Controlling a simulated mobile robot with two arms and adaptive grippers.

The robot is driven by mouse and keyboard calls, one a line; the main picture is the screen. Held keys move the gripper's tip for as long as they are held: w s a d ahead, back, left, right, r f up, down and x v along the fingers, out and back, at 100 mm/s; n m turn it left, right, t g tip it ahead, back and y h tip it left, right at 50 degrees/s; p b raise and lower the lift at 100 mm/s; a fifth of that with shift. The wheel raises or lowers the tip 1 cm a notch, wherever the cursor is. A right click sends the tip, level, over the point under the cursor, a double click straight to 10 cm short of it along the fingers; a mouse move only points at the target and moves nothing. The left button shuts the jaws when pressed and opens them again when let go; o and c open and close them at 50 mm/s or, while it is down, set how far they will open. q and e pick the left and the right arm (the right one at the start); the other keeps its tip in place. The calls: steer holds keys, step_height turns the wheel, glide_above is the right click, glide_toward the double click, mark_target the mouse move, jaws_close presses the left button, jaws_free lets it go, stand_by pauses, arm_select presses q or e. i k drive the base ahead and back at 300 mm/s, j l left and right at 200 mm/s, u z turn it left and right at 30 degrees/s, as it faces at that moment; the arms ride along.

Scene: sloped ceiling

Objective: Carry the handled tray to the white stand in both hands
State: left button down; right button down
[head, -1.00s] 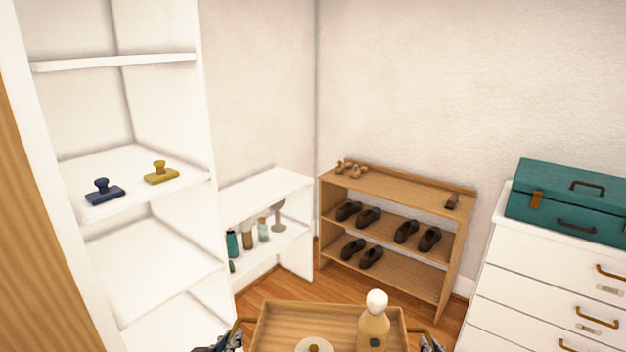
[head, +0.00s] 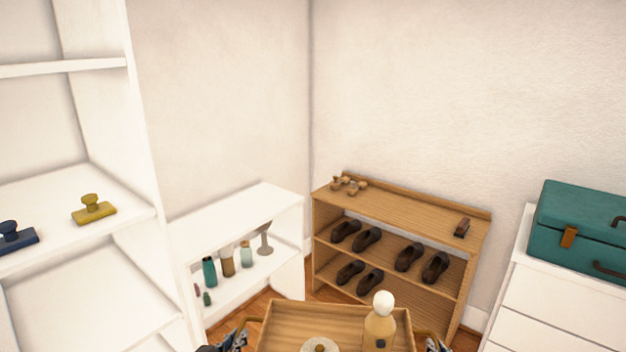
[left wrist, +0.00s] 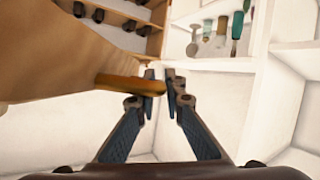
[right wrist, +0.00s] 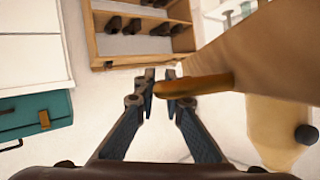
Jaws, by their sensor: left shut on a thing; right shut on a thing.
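The wooden handled tray (head: 290,322) is at the bottom centre of the head view, its near part cut off. A tan bottle with a white round top (head: 380,325) stands upright on it, beside a pale round piece with a brown knob (head: 320,346). My left gripper (head: 236,338) is shut on the tray's left handle (left wrist: 128,84). My right gripper (head: 436,342) is shut on the right handle (right wrist: 196,86). The low white stand (head: 240,206) is ahead to the left, against the wall, with a clear top and several bottles on its lower shelf.
A wooden shoe rack (head: 400,210) with several shoes stands in the corner ahead. A tall white shelf (head: 140,180) holding a yellow stamp (head: 93,210) and a blue stamp (head: 14,237) is close on the left. A teal case (head: 585,235) lies on white drawers (head: 515,290) at right.

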mark_target(232, 213)
steer(key=i, duration=3)
steer(key=i+l+u, duration=0.15)
steer(key=i+u, duration=0.2)
steer(key=i, duration=0.2)
steer(key=u, duration=1.55)
